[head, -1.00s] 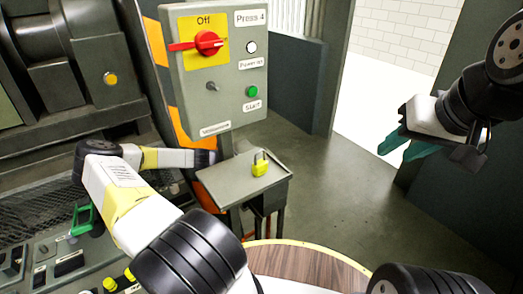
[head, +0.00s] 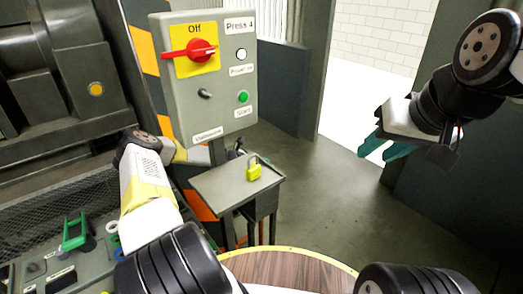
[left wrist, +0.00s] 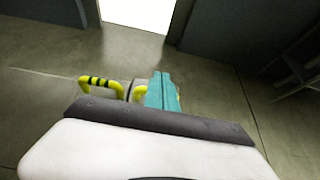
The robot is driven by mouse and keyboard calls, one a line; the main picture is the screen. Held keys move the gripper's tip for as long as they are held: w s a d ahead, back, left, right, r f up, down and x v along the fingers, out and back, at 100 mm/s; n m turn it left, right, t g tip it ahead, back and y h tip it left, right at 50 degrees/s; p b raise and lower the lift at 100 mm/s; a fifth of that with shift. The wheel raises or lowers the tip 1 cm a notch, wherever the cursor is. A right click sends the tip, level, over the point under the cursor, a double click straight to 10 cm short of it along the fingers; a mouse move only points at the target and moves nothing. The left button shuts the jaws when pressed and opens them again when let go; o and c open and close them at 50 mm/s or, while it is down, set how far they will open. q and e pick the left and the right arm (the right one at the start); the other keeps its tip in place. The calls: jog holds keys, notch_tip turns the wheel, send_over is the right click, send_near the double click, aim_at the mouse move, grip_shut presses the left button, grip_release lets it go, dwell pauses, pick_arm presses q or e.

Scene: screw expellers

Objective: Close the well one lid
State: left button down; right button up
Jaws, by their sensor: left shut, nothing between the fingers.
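A yellow handle with black stripes (left wrist: 102,86) shows in the left wrist view, just left of my left gripper (left wrist: 162,92). I cannot tell whether it belongs to the well one lid. No lid is clearly recognisable in the head view. My left gripper's teal fingers are shut and empty; a second yellow piece is partly hidden beside them. In the head view the left arm reaches behind the control box, which hides its gripper. My right gripper (head: 377,152) is at the right in the head view, its teal fingers apart and empty.
A grey control box (head: 203,108) with a red switch (head: 200,50) stands ahead. Below it, a small grey stand (head: 225,190) bears a yellow padlock (head: 253,170). A green-handled part (head: 75,232) is on the left panel. A round wooden top (head: 290,270) is in front. Floor at right is clear.

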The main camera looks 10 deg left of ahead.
pick_arm(q)
jog(key=shift+w+d+f, duration=0.55)
jog(key=shift+w+f, duration=0.1)
jog(key=shift+f, duration=0.25)
